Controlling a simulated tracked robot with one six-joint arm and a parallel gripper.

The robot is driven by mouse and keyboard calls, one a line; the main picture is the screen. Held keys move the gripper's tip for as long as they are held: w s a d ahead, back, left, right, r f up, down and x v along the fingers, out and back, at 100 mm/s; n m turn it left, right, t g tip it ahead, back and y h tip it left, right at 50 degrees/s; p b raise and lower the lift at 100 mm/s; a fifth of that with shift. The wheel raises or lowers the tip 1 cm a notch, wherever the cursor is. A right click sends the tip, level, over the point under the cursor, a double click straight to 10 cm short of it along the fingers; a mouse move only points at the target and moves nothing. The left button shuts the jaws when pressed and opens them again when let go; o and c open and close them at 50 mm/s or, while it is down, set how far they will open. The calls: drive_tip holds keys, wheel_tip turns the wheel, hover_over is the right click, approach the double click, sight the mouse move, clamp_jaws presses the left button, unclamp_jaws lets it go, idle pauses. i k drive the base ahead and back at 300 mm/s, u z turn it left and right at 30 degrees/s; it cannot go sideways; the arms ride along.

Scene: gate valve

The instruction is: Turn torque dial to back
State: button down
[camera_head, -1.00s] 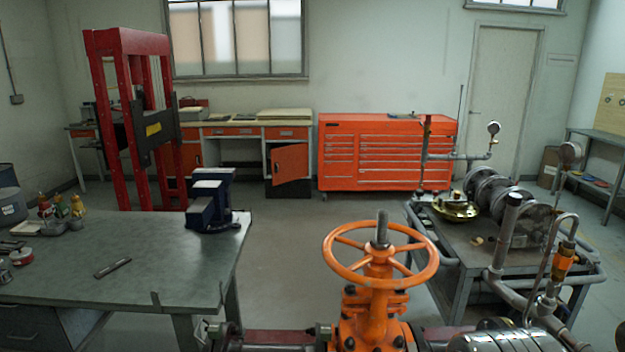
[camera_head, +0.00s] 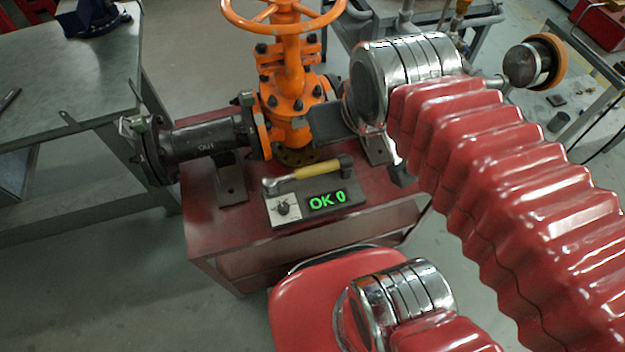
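A grey torque box (camera_head: 312,200) lies on the red cart below the orange gate valve. Its front left carries a small dark dial (camera_head: 283,208) on a pale plate. The dial is too small for me to tell which way it points. Beside it a display (camera_head: 327,200) reads "OK 0" in green. A wrench with a yellow handle (camera_head: 318,168) lies along the back of the box. The orange gate valve (camera_head: 290,85) with its handwheel stands behind. My arm, in red bellows with chrome joints, fills the right side.
The red cart (camera_head: 215,235) carries a dark flanged pipe (camera_head: 200,138) left of the valve. A grey workbench (camera_head: 85,75) stands at the left. A metal table with pipes and a gauge is behind at the right. Floor shows between bench and cart.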

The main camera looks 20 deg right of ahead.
sight(283, 207)
drive_tip(key=u, duration=0.3)
drive_tip(key=k, duration=0.75)
drive_tip(key=u, duration=0.55)
drive_tip(key=k, duration=0.6)
drive_tip(key=u, duration=0.45)
drive_tip(key=i, duration=1.2)
drive_tip(key=z, duration=0.15)
